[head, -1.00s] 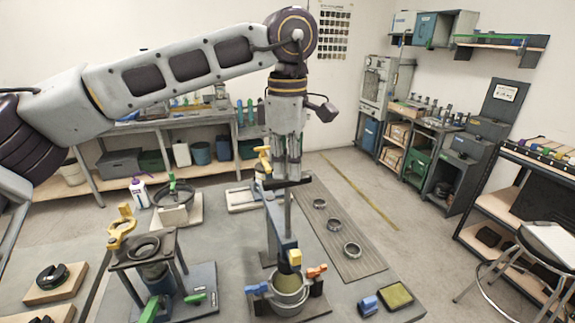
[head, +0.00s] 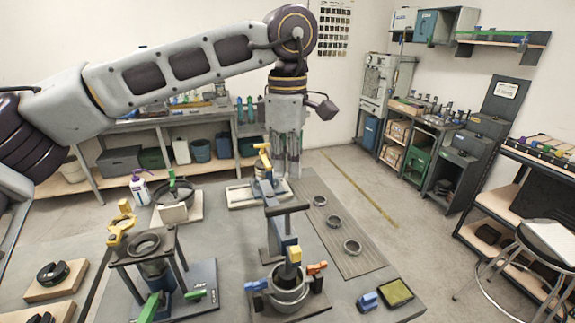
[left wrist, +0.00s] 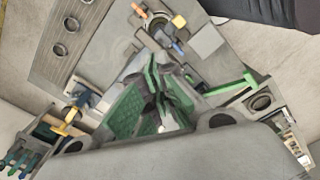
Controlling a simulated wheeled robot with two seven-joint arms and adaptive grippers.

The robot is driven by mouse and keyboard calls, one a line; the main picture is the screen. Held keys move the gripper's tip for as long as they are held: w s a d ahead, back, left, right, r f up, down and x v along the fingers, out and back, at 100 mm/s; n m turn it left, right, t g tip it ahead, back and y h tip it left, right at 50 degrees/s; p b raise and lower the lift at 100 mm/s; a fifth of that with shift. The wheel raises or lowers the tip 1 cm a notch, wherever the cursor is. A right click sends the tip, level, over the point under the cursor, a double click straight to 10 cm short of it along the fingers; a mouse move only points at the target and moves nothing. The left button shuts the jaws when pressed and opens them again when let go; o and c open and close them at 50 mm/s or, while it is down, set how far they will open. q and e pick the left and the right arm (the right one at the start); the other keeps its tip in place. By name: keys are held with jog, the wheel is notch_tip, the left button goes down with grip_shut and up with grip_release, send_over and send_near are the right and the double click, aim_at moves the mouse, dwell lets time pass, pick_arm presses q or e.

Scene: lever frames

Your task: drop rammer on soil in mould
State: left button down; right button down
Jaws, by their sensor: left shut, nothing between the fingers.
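The rammer has a dark crossbar handle (head: 287,209) above a grey column, with a yellow block (head: 293,255) lower down. It stands upright over the round metal mould (head: 290,291) on a dark base plate. A blue clamp (head: 256,287) and an orange clamp (head: 316,268) sit at the mould's sides. The soil inside is hidden. My left gripper (head: 287,172) points down, shut and empty, and appears above the crossbar in the picture, apart from it. Its green-padded fingers fill the middle of the left wrist view. My right gripper is not in view.
A black stand with a yellow-handled part (head: 120,228) is left of the mould. A grey mat with several metal rings (head: 352,247) lies to the right. A blue block (head: 367,301) and a yellow-topped tray (head: 397,293) are near the front edge. A device with a yellow lever (head: 262,154) stands behind.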

pick_arm(q)
notch_tip(320, 180, up, 7)
jog(key=p, duration=0.4)
jog(key=shift+f, duration=0.15)
dwell(0.9)
